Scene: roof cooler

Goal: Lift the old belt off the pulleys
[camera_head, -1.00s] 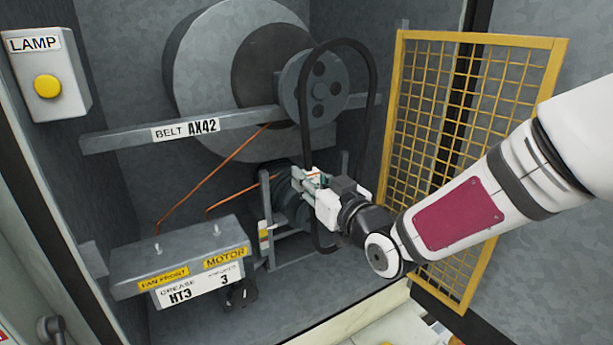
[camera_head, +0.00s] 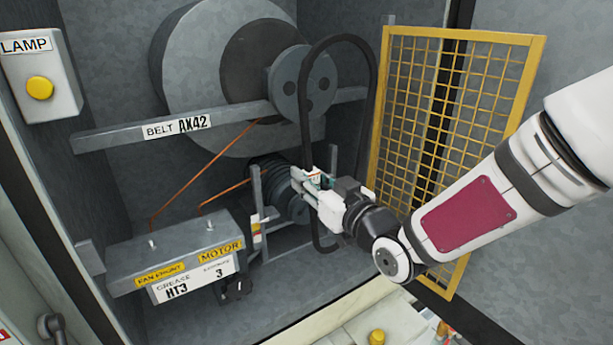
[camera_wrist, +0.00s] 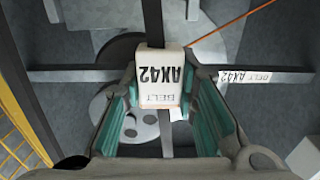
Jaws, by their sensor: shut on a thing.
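The old belt is a black loop (camera_head: 373,75) standing upright at the right of the pulleys. Its upper bend overlaps the right edge of the upper pulley (camera_head: 287,86) in the picture, and its lower bend hangs below my gripper. My gripper (camera_head: 308,182) is shut on the belt at a white block (camera_wrist: 161,82) marked BELT AX42, which sits between the teal finger pads in the wrist view. The grooved lower pulley (camera_head: 276,185) is left of my gripper, partly hidden by it. The belt looks in front of both pulleys; I cannot see any contact.
A yellow mesh guard (camera_head: 457,120) stands open at the right, behind my arm. A grey crossbar (camera_head: 235,114) labelled BELT AX42 runs past the upper pulley. The motor box (camera_head: 180,252) is at lower left, and a lamp switch box (camera_head: 42,75) is at upper left.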

